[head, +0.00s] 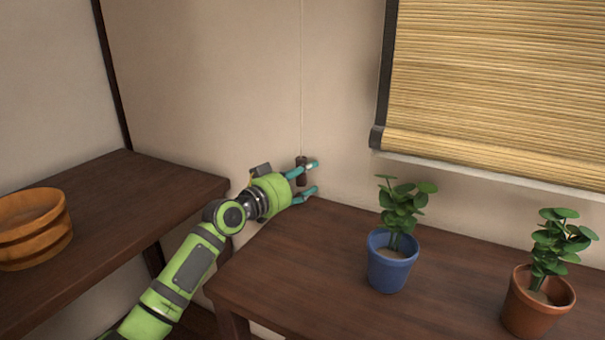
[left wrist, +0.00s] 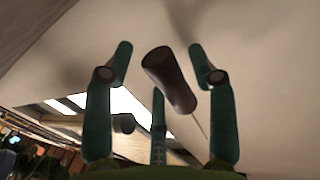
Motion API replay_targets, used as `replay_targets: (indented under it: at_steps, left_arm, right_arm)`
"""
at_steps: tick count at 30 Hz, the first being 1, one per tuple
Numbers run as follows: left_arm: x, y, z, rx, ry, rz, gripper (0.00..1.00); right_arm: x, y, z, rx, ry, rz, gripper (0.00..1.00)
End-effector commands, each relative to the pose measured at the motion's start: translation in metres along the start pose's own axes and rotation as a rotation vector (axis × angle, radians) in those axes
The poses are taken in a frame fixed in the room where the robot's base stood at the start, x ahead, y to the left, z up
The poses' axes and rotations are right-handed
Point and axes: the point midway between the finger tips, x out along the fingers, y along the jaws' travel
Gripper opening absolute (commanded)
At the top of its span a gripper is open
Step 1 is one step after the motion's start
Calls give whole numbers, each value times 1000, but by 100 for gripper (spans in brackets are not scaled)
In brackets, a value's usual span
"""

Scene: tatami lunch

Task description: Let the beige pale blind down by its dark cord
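The beige blind (head: 490,85) hangs at the upper right in the head view, its rolled lower edge above a pale sill. A thin cord (head: 302,80) runs down the wall left of it to a dark brown pull (head: 301,173). My left gripper (head: 312,179) is at the wall with its teal fingers spread around the pull. In the left wrist view the pull (left wrist: 170,80) hangs tilted between the open fingers of the gripper (left wrist: 164,62), with gaps on both sides. My right gripper is in neither view.
A dark wooden table (head: 310,265) stands below, with a plant in a blue pot (head: 391,262) and one in a terracotta pot (head: 538,302) below the blind. At left, a wooden tub (head: 35,230) sits on another dark surface (head: 130,190).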

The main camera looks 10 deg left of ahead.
Motion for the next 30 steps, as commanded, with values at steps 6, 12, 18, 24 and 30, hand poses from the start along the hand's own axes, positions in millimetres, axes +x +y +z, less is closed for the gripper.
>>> replay_targets:
  at_steps: [6,12,18,24,30]
  left_arm:
    - [0,-1,-5,1,9,-2,61]
    - [-7,-2,-5,2,11,-3,61]
    - [-37,-2,-4,5,9,-4,61]
    - [-78,-2,-2,4,6,-4,61]
    - [-109,-2,-3,3,6,-3,61]
  right_arm:
    - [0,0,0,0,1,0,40]
    - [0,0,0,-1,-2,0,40]
    - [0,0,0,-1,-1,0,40]
    - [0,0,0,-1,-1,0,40]
    - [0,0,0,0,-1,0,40]
